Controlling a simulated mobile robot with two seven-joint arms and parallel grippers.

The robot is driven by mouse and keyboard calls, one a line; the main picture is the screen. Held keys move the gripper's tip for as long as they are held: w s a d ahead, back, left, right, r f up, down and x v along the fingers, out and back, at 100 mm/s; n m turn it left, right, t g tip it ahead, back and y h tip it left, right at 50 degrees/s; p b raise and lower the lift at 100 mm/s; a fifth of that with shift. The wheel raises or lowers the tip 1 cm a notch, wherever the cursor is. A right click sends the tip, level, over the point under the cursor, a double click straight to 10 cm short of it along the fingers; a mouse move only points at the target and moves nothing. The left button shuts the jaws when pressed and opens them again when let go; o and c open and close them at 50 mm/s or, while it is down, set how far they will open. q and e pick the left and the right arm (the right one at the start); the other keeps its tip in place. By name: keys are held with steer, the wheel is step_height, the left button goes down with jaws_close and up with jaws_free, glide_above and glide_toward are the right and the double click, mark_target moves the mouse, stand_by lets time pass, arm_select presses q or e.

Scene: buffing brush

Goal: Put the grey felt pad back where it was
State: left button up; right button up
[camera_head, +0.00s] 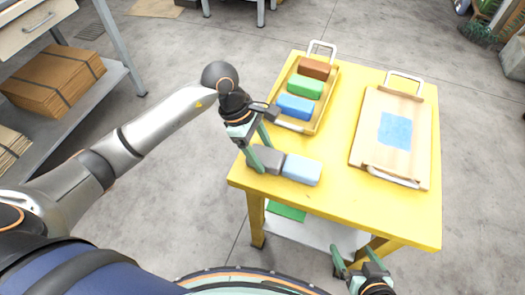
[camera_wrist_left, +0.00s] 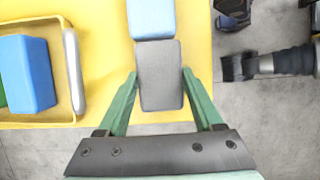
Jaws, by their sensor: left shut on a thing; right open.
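The grey felt pad (camera_head: 266,159) is a dark grey block at the near left corner of the yellow table (camera_head: 345,200). My left gripper (camera_head: 262,153) is shut on it, with its green fingers along the two long sides. In the left wrist view the pad (camera_wrist_left: 160,85) lies between those fingers, and a light blue block (camera_wrist_left: 152,18) touches or nearly touches its end. That light blue block (camera_head: 302,169) is just right of the pad in the head view. I cannot tell whether the pad rests on the table. My right gripper (camera_head: 362,258) is open and empty, off the table's near edge.
A yellow tray (camera_head: 324,112) behind the pad holds a brown block (camera_head: 314,68), a green block (camera_head: 305,87) and a blue block (camera_head: 295,107). A board (camera_head: 377,152) with a blue patch (camera_head: 395,130) lies on the right. The table's near middle is clear.

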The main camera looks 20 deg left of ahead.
arm_select(q)
steer(key=shift+f, duration=0.1)
steer(key=o, duration=1.2)
steer(key=p+v, duration=0.1)
steer(key=v, duration=1.1)
steer(key=shift+d, duration=0.1)
